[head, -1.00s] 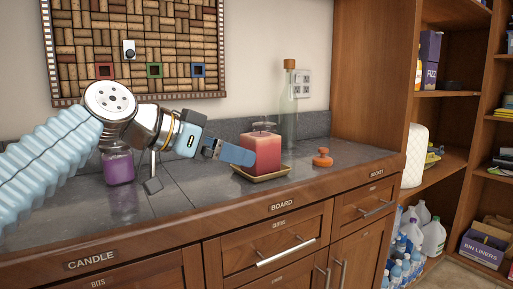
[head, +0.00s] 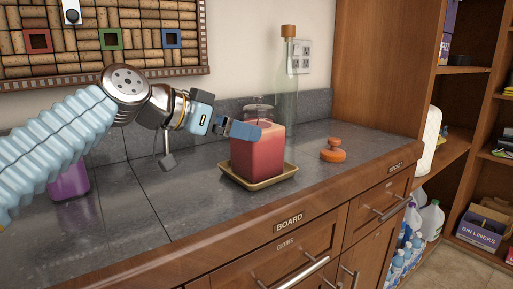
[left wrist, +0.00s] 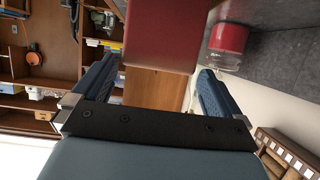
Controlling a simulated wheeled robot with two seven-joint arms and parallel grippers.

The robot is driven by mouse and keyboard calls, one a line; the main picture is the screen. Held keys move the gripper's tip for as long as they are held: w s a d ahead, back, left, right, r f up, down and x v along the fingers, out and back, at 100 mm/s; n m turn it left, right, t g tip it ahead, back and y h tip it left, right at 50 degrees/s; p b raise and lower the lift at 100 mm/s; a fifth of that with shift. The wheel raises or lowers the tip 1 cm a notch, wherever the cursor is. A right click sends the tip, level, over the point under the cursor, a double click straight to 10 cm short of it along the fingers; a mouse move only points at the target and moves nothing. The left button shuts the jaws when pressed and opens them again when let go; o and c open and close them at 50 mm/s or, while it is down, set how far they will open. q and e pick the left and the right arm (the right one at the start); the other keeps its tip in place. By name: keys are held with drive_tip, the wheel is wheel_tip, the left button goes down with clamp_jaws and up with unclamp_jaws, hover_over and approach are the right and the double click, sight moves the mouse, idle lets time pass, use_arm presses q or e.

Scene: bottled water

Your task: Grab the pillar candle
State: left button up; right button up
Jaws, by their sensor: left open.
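The pillar candle is a red, square block (head: 258,155) standing upright on a small tan tray (head: 232,179) on the counter. In the left wrist view the candle (left wrist: 162,35) fills the upper middle, between the lines of my two fingers. My left gripper (head: 243,130) is open, with its blue fingertip overlapping the candle's upper left in the head view. In the left wrist view the open gripper (left wrist: 158,68) has its fingers spread either side of the candle's near end. I cannot tell whether they touch it. My right gripper is not in view.
A glass jar (head: 258,104) stands behind the candle, and a tall corked bottle (head: 288,90) is farther back. An orange stoppered object (head: 333,152) sits to the right. A purple jar (head: 70,183) is at left, partly behind my arm. The front counter is clear.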

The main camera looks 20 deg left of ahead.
sight(263, 159)
use_arm(q)
drive_tip(key=x, duration=0.3)
drive_tip(key=p+x, duration=0.1)
drive_tip(key=x, duration=0.2)
drive_tip(key=shift+w+d+r, duration=0.1)
drive_tip(key=shift+w+d, duration=0.1)
drive_tip(key=shift+w, duration=0.1)
drive_tip(key=c, duration=1.1)
drive_tip(key=shift+c, duration=0.4)
drive_tip(key=shift+r, duration=0.1)
